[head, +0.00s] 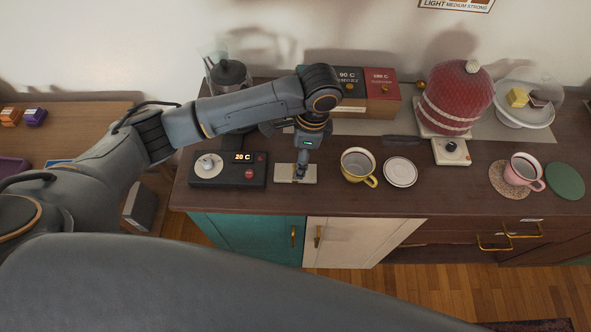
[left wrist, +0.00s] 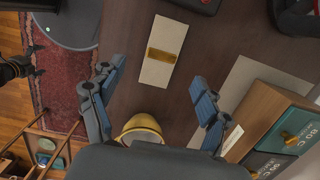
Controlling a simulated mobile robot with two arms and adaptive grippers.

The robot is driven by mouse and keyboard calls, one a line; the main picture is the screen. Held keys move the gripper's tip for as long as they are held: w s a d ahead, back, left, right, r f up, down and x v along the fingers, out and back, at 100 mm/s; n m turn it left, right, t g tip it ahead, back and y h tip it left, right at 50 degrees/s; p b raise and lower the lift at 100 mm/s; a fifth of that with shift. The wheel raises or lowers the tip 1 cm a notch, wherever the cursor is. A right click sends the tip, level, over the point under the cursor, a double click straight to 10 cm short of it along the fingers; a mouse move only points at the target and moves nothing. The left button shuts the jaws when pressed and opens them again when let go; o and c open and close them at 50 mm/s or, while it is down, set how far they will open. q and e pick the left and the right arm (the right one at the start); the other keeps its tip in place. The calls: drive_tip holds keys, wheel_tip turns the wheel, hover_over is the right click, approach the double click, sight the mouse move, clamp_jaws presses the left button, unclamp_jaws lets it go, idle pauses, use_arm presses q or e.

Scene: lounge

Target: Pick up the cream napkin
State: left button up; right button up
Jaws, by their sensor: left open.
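The cream napkin (head: 284,172) lies flat on the dark counter, between the control box and the yellow mug, near the front edge. In the left wrist view the napkin (left wrist: 157,72) is a pale rectangle with a golden-brown band across its middle. My left gripper (head: 301,174) points down over the napkin in the head view and hides part of it. In the left wrist view the left gripper (left wrist: 154,78) is open, its fingers wide apart, with nothing between the tips. The height of the tips above the napkin is hard to tell.
A black control box (head: 228,169) reading 20 C stands left of the napkin. A yellow mug (head: 358,166) and a white saucer (head: 400,172) are to the right. Behind are a boxed display (head: 380,105) and a red dome (head: 456,96). Some bare counter lies in front.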

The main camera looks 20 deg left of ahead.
use_arm(q)
drive_tip(key=shift+a+f, duration=0.1)
drive_tip(key=shift+f, duration=0.45)
drive_tip(key=shift+w+f, duration=0.15)
drive_tip(key=shift+f, duration=0.1)
drive_tip(key=f+p, duration=0.1)
drive_tip(key=f, duration=0.3)
drive_tip(key=shift+a+f+p, duration=0.1)
drive_tip(key=shift+a+p, duration=0.1)
drive_tip(key=shift+p, duration=0.2)
drive_tip(key=shift+f, duration=0.5)
drive_tip(key=c, duration=1.1)
use_arm(e)
drive_tip(key=shift+w+d+r, duration=0.1)
drive_tip(key=shift+w+r, duration=0.7)
drive_tip(key=shift+r, duration=0.2)
